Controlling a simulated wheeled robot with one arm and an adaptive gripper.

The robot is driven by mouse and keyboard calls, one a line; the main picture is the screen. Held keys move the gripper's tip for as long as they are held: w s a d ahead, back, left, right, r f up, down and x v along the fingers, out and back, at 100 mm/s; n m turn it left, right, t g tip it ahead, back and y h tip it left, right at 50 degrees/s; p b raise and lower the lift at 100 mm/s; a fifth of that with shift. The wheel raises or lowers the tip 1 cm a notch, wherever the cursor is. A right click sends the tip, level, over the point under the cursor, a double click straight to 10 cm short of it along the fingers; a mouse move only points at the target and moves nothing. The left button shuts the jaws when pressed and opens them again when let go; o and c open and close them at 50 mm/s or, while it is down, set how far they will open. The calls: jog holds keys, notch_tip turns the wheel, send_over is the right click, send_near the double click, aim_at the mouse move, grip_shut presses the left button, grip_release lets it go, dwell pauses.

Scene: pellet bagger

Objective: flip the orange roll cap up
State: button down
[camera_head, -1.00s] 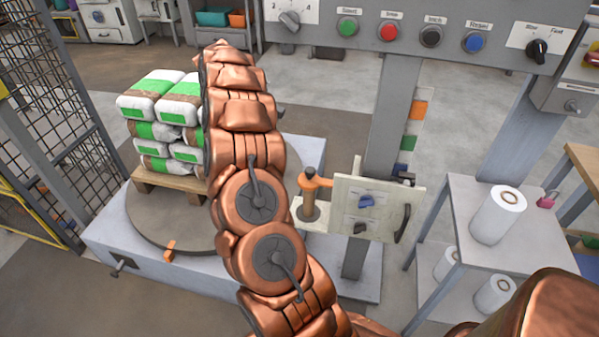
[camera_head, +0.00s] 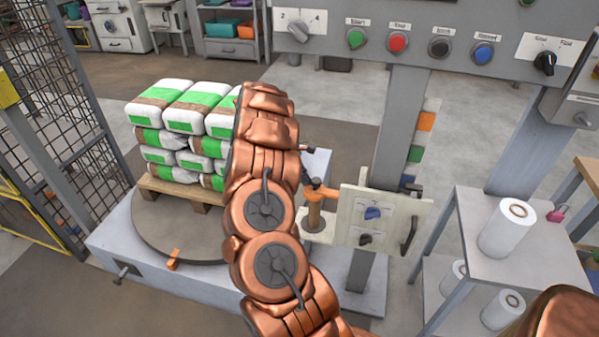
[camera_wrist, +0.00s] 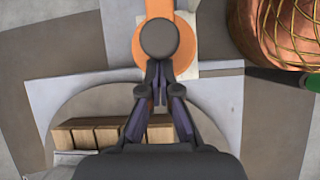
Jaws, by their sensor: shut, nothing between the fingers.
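In the head view my gripper (camera_head: 307,172) is a small dark shape left of the cap, largely hidden by my copper arm.
The cream panel (camera_head: 350,220) with blue and black knobs stands close right of the roll. Stacked bags (camera_head: 185,118) sit on a pallet on the round turntable (camera_head: 165,240) to the left. A grey post (camera_head: 392,140) rises behind the panel. A shelf with white rolls (camera_head: 508,228) stands right.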

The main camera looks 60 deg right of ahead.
jog(key=shift+s+f, duration=0.1)
jog(key=shift+f, duration=0.2)
